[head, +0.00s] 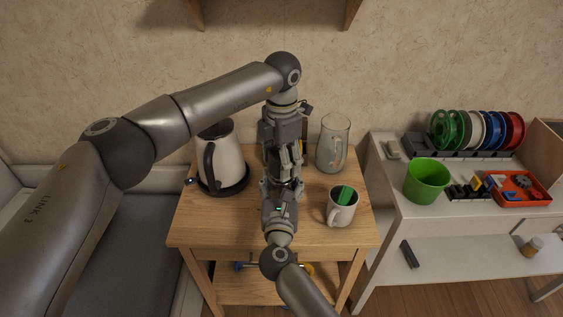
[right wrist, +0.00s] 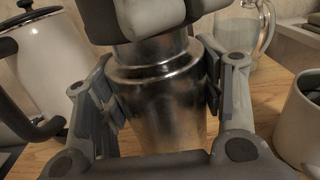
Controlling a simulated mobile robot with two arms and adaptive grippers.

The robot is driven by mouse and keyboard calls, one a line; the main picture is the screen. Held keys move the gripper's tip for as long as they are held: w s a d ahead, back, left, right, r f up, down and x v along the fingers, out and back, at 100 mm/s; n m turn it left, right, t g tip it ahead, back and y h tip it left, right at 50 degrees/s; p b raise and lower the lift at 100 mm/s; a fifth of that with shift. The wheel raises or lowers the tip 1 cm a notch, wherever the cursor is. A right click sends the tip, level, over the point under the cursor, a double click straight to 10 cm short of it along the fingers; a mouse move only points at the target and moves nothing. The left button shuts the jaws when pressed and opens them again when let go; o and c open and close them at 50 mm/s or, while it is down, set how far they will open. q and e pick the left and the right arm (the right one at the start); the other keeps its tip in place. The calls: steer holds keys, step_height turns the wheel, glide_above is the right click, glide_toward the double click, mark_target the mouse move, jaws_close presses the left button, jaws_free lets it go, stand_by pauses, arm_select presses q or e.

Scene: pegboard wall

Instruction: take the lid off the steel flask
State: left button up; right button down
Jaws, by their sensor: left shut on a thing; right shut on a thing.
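The steel flask (right wrist: 160,100) stands upright in the right wrist view, shiny, with a shoulder narrowing to its neck. In the head view the grippers hide nearly all of it. My right gripper (head: 281,190) is shut on the flask's body; its pads press both sides in the right wrist view (right wrist: 170,90). My left gripper (head: 286,160) comes down from above and is shut at the top of the flask, around the lid. Its fingers also fill the top of the right wrist view (right wrist: 160,15). They hide the lid, so I cannot tell whether it is seated or loose.
A white kettle (head: 228,160) stands left of the grippers on the wooden table (head: 215,225). A glass jug (head: 333,145) and a white mug (head: 341,212) with something green inside stand close on the right. A white shelf unit (head: 400,215) with a green bucket (head: 427,183) is further right.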

arm_select(q)
steer(key=shift+r, duration=0.55)
steer(key=shift+r, duration=2)
arm_select(e)
steer(key=shift+c, duration=1.5)
jaws_free()
